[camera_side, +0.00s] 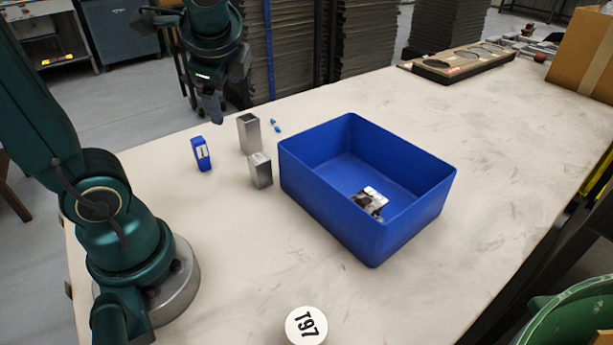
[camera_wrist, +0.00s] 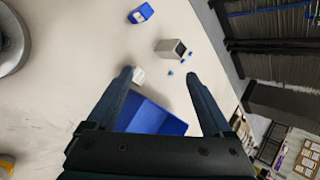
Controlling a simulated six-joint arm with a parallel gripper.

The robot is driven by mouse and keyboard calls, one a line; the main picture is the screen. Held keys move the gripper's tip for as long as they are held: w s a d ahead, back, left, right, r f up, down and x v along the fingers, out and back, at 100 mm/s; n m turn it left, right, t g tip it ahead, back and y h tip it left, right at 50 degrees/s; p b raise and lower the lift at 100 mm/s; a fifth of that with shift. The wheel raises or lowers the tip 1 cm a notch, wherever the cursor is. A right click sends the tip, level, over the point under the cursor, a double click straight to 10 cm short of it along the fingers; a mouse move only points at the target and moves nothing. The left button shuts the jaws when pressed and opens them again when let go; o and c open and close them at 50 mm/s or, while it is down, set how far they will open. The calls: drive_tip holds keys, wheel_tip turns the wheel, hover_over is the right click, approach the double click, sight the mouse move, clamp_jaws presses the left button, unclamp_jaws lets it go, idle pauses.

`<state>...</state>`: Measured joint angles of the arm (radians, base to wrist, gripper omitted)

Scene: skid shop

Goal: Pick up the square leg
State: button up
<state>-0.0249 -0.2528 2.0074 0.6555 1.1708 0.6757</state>
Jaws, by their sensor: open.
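Two square metal pieces stand upright on the table, and I cannot tell for sure which is the square leg. The taller is a grey tube with a dark open top (camera_side: 249,135), also in the wrist view (camera_wrist: 171,48). The shorter is a shiny block (camera_side: 260,172), seen pale beside the left fingertip in the wrist view (camera_wrist: 139,77). My gripper (camera_side: 223,103) is open and empty, above and behind both pieces in the side view. In the wrist view its fingers (camera_wrist: 158,75) are spread wide, with the taller tube beyond their tips.
A blue bin (camera_side: 420,208) right of the metal pieces holds a shiny metal part (camera_side: 371,199). A small blue block with a white face (camera_side: 201,154) stands to their left. Small blue bits (camera_side: 275,126) lie behind. A white T97 disc (camera_side: 306,325) is in front. The table front is mostly clear.

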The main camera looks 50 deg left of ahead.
sight(245, 118)
drive_tip(key=w+a+f+m+g+y, duration=0.1)
drive_tip(key=w+a+m+y, duration=0.1)
drive_tip(key=w+a, duration=0.1)
drive_tip(key=w+a+f+m+g+y, duration=0.1)
drive_tip(key=w+a+m+y, duration=0.1)
drive_tip(key=a, duration=0.3)
drive_tip(key=w+a+f+m+g+y, duration=0.1)
drive_tip(key=w+a+f+m+y, duration=0.1)
drive_tip(key=w+a+m, duration=0.1)
drive_tip(key=shift+w+a+g+y, duration=0.15)
drive_tip(key=shift+w+a, duration=0.05)
drive_tip(key=shift+w, duration=0.25)
drive_tip(key=shift+w+a+g+y, duration=0.15)
drive_tip(key=shift+w+a, duration=0.05)
drive_tip(key=shift+w, duration=0.2)
drive_tip(key=shift+m, duration=0.3)
wheel_tip(245, 118, down, 7)
drive_tip(key=shift+s+f, duration=0.1)
drive_tip(key=shift+s, duration=0.05)
drive_tip(key=shift+f, duration=0.75)
drive_tip(key=x, duration=0.5)
drive_tip(key=shift+f, duration=0.15)
drive_tip(key=shift+c, duration=0.3)
clamp_jaws()
